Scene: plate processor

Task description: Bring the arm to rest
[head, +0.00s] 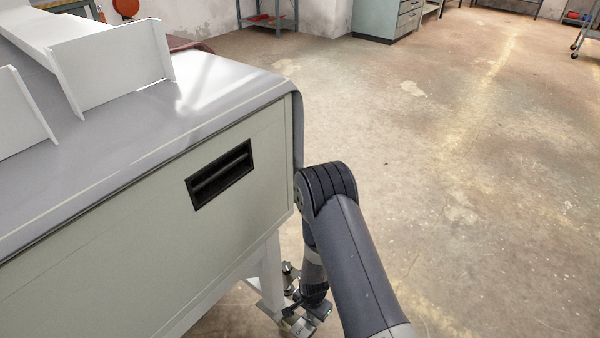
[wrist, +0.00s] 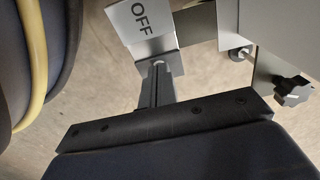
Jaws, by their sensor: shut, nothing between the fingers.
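My gripper (wrist: 158,72) is shut and empty in the wrist view, its fingers pointing up the picture. Its tips are close to a metal tab with a white OFF label (wrist: 139,17); I cannot tell whether they touch. In the head view my arm bends down beside the right end of the plate processor (head: 130,225). My gripper (head: 312,308) is low there, by the machine's leg, and small and partly hidden by the arm.
The machine has a grey top, white upright guides (head: 110,68) and a dark recessed slot (head: 220,174). A black knob (wrist: 293,91) is right of my gripper. Open concrete floor (head: 460,190) lies to the right. A cabinet (head: 385,20) and shelves stand far back.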

